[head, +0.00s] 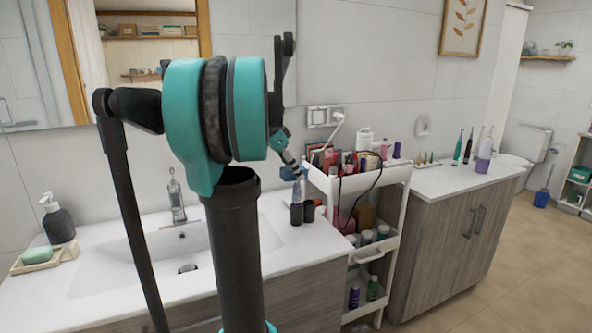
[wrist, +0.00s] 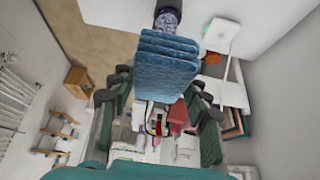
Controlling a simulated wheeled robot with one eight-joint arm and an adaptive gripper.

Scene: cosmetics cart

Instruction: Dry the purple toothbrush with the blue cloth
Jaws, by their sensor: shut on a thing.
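My gripper (head: 286,158) is above the counter beside the cart in the head view. In the wrist view my gripper (wrist: 161,88) has its fingers on either side of the folded blue cloth (wrist: 165,66), shut on it. Which item is the purple toothbrush is unclear.
A white cart (head: 398,172) crowded with cosmetics and a black cable stands right of the dark cups. A sink (head: 185,252) with a faucet (head: 177,197), a soap dispenser (head: 57,220) and green soap (head: 37,255) are left. Other toothbrush-like items (head: 458,146) stand on the right-hand counter.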

